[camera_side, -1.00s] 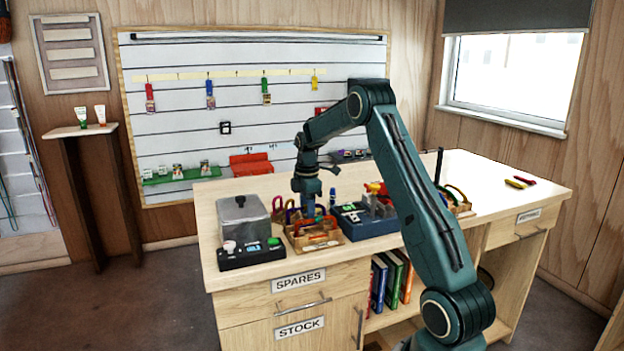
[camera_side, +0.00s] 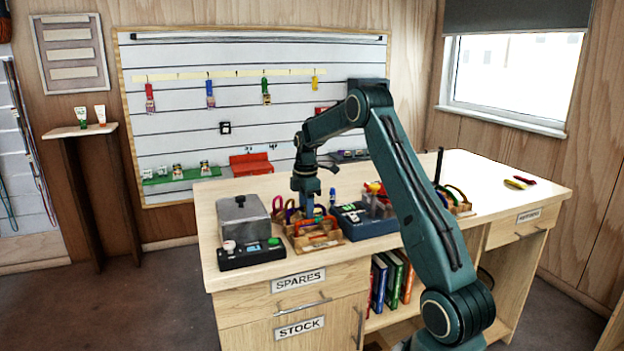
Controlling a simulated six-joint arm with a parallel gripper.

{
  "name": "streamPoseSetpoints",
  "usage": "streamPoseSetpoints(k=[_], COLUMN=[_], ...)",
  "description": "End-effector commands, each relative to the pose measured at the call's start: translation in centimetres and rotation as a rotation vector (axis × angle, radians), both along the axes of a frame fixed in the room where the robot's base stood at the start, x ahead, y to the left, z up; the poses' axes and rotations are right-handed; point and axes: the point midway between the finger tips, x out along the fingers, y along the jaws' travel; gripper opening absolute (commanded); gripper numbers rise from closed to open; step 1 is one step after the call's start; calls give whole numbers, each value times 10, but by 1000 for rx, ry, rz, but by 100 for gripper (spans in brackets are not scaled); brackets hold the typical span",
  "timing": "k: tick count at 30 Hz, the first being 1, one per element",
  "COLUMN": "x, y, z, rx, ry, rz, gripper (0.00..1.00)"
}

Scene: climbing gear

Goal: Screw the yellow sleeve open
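My gripper (camera_side: 308,210) points down over the left part of the bench, just behind a wooden tray (camera_side: 322,246) of orange and red gear. Its fingers are small and partly lost among the gear, so I cannot tell whether they are open or shut, or whether they touch anything. A small yellow part (camera_side: 374,188) shows at the top of a grey upright on a blue box (camera_side: 352,226), to the right of my gripper. I cannot tell whether this is the yellow sleeve, or whether any sleeve is screwed open or shut.
Colored loops (camera_side: 283,209) stand left of my gripper. More gear in a wooden holder (camera_side: 458,207) stands right of my arm. A yellow and a red item (camera_side: 520,182) lie far right, with clear bench around them.

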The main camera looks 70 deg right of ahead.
Motion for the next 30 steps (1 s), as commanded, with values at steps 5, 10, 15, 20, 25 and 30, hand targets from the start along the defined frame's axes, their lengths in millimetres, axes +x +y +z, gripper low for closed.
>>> streamPoseSetpoints(k=[5, 10, 15, 20, 25, 30], x=[2, 4, 4, 4, 4, 4], y=[-2, -4, -4, -4, -4, -4], z=[0, 0, 0, 2, 7, 11], rx=[1, 0, 0, -1, -1, -2], ry=[1, 0, 0, -1, -1, -2], rz=[0, 0, 0, 0, 0, 0], gripper=[40, 40, 40, 40, 40, 40])
